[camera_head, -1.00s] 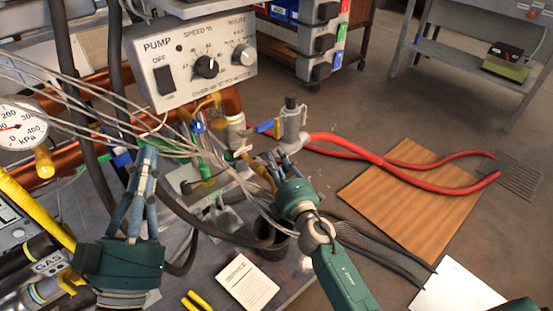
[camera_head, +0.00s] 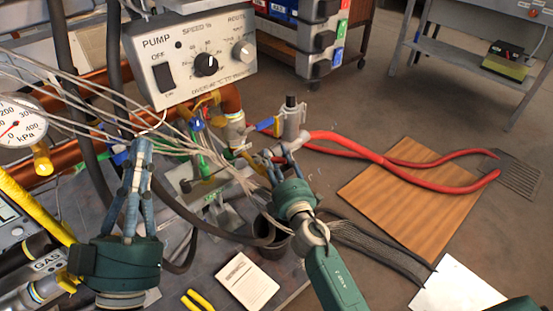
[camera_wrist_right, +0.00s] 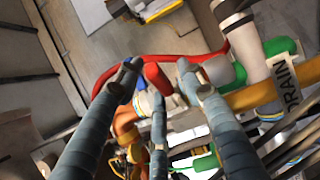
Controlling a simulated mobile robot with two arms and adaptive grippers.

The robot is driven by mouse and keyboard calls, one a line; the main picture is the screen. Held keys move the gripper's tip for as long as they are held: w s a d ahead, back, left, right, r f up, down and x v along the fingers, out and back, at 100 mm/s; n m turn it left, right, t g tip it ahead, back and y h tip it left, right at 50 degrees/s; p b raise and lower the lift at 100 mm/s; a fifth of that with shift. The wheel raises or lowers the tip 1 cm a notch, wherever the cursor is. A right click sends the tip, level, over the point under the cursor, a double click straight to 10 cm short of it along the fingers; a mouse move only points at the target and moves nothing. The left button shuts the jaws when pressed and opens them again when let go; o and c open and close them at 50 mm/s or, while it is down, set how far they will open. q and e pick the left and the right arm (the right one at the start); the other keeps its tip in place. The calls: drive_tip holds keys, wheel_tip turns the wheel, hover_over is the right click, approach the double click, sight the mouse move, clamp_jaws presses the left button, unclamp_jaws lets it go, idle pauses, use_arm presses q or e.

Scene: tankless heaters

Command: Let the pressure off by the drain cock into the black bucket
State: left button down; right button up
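A label reading DRAIN (camera_wrist_right: 287,90) hangs by a yellow pipe (camera_wrist_right: 250,97) in the right wrist view. Which nearby part is the drain cock itself I cannot tell. A blue lever (camera_head: 266,125) sits beside an upright grey fitting (camera_head: 291,122). The black bucket (camera_head: 276,241) stands below the pipework, partly hidden by my right gripper (camera_head: 277,158). That gripper is open, its fingertips apart by the fitting and red hose; in its wrist view (camera_wrist_right: 156,72) a red part shows between the fingers. My left gripper (camera_head: 138,150) points up near thin cables; its fingers look close together, their closure unclear.
A kPa gauge (camera_head: 18,122) is at the left edge. The pump box (camera_head: 190,65) stands behind the cables. A red hose (camera_head: 400,165) runs right over a wooden board (camera_head: 405,205) to a floor grate (camera_head: 518,177). A booklet (camera_head: 246,281) lies at the front.

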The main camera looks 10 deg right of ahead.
drive_tip(key=s, duration=1.2)
drive_tip(key=shift+d, duration=0.4)
drive_tip(key=shift+c, duration=0.6)
